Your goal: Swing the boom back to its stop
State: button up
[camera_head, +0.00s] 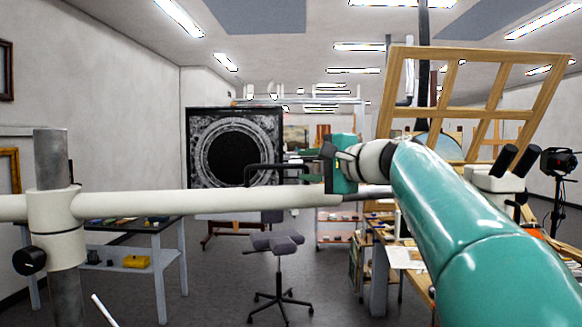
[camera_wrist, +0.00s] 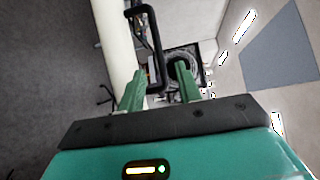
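The cream boom (camera_head: 200,202) runs level from a collar on a grey upright post (camera_head: 50,150) at the left, towards my arm. A black bracket-shaped handle (camera_head: 262,166) stands off the boom, and it also shows in the wrist view (camera_wrist: 156,45). In the wrist view, the boom (camera_wrist: 118,40) lies left of the handle. My gripper (camera_wrist: 159,68) has its green fingers apart, one on each side of the handle's bar. A gap shows between the bar and the right finger. Contact with the left finger is unclear. The boom's stop cannot be made out.
A black knob (camera_head: 29,261) sits on the post's collar. A stool (camera_head: 277,243) stands beyond the boom, with a framed dark round relief (camera_head: 233,150) behind. Tables stand left and right. A wooden lattice frame (camera_head: 470,112) rises at right. Floor shows around the stool.

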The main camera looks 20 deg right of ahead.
jog(key=shift+v, duration=1.8)
jog(key=s+a+f+n+g+h, duration=0.1)
jog(key=s+a+f+n+g, duration=0.25)
jog(key=a+f, duration=0.5)
jog(key=s+f+n+g+h, duration=0.2)
jog(key=s+f+n, duration=0.1)
jog(key=s+f, duration=0.4)
jog(key=s+a+f+n+g+h, duration=0.1)
jog(key=s+f, duration=0.6)
jog(key=f, duration=0.7)
jog(key=s+a+f+n+g+h, duration=0.1)
jog(key=s+f+n+g+h, duration=0.2)
jog(key=s+f+n, duration=0.3)
notch_tip(320, 180, down, 5)
jog(key=shift+s+f, duration=0.1)
jog(key=shift+s, duration=0.75)
jog(key=shift+a, duration=0.2)
